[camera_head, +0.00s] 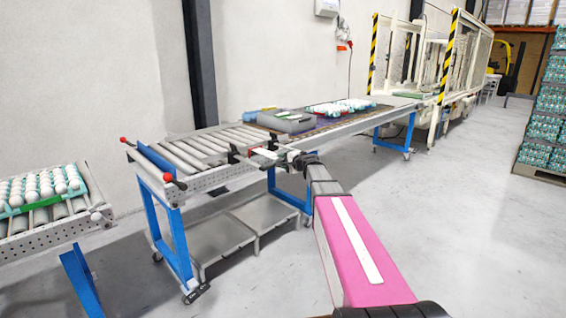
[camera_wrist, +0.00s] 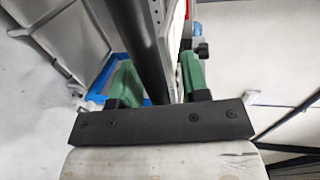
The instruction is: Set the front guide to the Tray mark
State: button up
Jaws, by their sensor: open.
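My gripper (camera_wrist: 158,76) has two green fingers standing apart in the wrist view. A dark bar (camera_wrist: 138,38), which looks like part of the front guide, runs between them. It seems nearer the right finger; I cannot tell whether either finger touches it. In the head view my gripper (camera_head: 266,153) is at the near side of the roller conveyor (camera_head: 215,180). A dark bracket (camera_head: 234,156) on that side is just left of it. My gripper and wrist hide much of the guide. I cannot make out the Tray mark in either view.
A blue bar (camera_head: 155,160) with red knobs crosses the conveyor's left end. A grey case (camera_head: 287,121) and egg trays (camera_head: 340,107) lie farther along the line. Another roller table (camera_head: 50,235) with eggs stands at left.

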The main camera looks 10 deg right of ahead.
aim_at(264, 152)
grip_shut()
jog(key=r+x, duration=0.1)
jog(key=x, duration=0.8)
jog(key=r+x, duration=0.1)
jog(key=x, duration=0.3)
jog(key=shift+w+a+r, duration=0.2)
jog(key=shift+w+a, duration=0.15)
jog(key=shift+w, duration=0.1)
grip_release()
jog(key=shift+s, duration=0.15)
jog(key=v, duration=1)
jog(key=shift+s+d+r, duration=0.1)
jog(key=shift+s+d, duration=0.1)
jog(key=shift+d, duration=0.05)
